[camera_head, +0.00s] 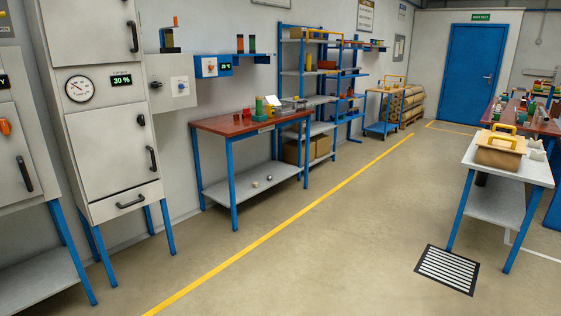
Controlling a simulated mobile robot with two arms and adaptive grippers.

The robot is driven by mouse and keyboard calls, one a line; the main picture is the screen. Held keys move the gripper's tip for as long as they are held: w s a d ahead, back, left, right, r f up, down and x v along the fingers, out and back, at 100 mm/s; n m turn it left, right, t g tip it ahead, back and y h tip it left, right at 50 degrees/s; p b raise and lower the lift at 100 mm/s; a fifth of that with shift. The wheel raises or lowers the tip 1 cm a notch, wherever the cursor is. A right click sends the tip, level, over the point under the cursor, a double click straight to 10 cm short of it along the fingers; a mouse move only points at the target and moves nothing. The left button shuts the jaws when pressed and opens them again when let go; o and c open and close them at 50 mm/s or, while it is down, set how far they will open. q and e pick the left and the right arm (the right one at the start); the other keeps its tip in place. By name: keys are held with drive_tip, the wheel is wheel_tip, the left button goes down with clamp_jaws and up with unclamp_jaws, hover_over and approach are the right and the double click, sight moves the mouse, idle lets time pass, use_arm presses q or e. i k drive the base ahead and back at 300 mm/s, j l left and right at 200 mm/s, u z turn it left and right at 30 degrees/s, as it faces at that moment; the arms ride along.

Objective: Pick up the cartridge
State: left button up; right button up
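I cannot single out the cartridge at this distance. Several small red, green and yellow items stand on the red-topped workbench (226,124) at the left wall, among them a green block (260,106). Two small round pieces, one pale and one metallic (270,178), lie on that bench's lower shelf. More small coloured items stand on the red-topped table (546,127) at the far right, too small to tell apart. Neither of my grippers is in view.
Grey cabinets (112,140) on blue legs stand at left. A blue shelf rack (318,85) stands beyond the bench. A white table (520,171) with a yellow-handled box stands at right, near a floor grate (447,269). The middle floor is clear toward a blue door (472,72).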

sight(251, 37)
drive_tip(key=i+l+z, duration=0.4)
drive_tip(key=i, duration=0.45)
drive_tip(key=i+z, duration=0.45)
drive_tip(key=i, duration=0.45)
drive_tip(key=i+j+z, duration=0.2)
drive_tip(key=i, duration=1.9)
drive_tip(key=l, duration=0.1)
